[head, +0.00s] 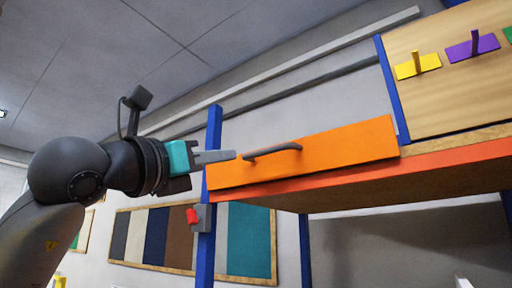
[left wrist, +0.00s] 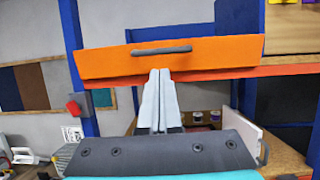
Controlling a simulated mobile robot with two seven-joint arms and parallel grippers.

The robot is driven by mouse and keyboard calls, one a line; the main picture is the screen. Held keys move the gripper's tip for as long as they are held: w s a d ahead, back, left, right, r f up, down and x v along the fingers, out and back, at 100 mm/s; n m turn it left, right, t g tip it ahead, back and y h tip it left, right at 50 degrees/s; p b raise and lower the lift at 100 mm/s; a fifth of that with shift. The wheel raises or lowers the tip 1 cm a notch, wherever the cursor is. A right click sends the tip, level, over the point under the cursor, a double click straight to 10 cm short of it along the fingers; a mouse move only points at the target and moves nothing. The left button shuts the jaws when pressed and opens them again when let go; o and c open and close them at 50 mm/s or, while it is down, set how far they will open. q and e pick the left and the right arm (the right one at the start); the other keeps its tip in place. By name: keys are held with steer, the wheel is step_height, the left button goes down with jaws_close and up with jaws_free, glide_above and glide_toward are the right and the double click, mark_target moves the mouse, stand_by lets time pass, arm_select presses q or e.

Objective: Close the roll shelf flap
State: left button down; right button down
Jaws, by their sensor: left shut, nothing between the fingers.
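The roll shelf flap is an orange panel (head: 330,155) with a dark bar handle (head: 272,151); it stands tilted up along the front edge of the orange-edged shelf (head: 440,168). In the left wrist view the flap (left wrist: 220,55) spans the upper middle, its handle (left wrist: 161,50) near the top. My left gripper (head: 232,155) is shut and empty, its fingertips at the flap's left end in the head view. In the left wrist view its fingertips (left wrist: 160,72) overlap the flap's lower edge below the handle; I cannot tell whether they touch. My right gripper is not in view.
Blue posts (head: 207,230) hold the shelf, and a small red switch (head: 192,216) sits on the left one. A wooden board with a yellow hook (head: 418,66) and a purple hook (head: 472,47) stands at upper right. A striped sample panel (head: 250,240) hangs behind.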

mark_target(263, 151)
arm_select(q)
steer(key=p+x, duration=0.4)
steer(key=x, duration=0.5)
steer(key=shift+d+r, duration=0.1)
steer(key=shift+d, duration=0.05)
steer(key=shift+w+d, duration=0.2)
steer(key=shift+w, duration=0.1)
steer(key=r+g+p, duration=0.1)
steer(key=p, duration=0.1)
steer(key=r+g+y+p, duration=0.1)
steer(key=shift+w+d+p, duration=0.2)
steer(key=shift+w+p, duration=0.15)
steer(key=shift+p, duration=0.05)
steer(key=shift+f, duration=0.1)
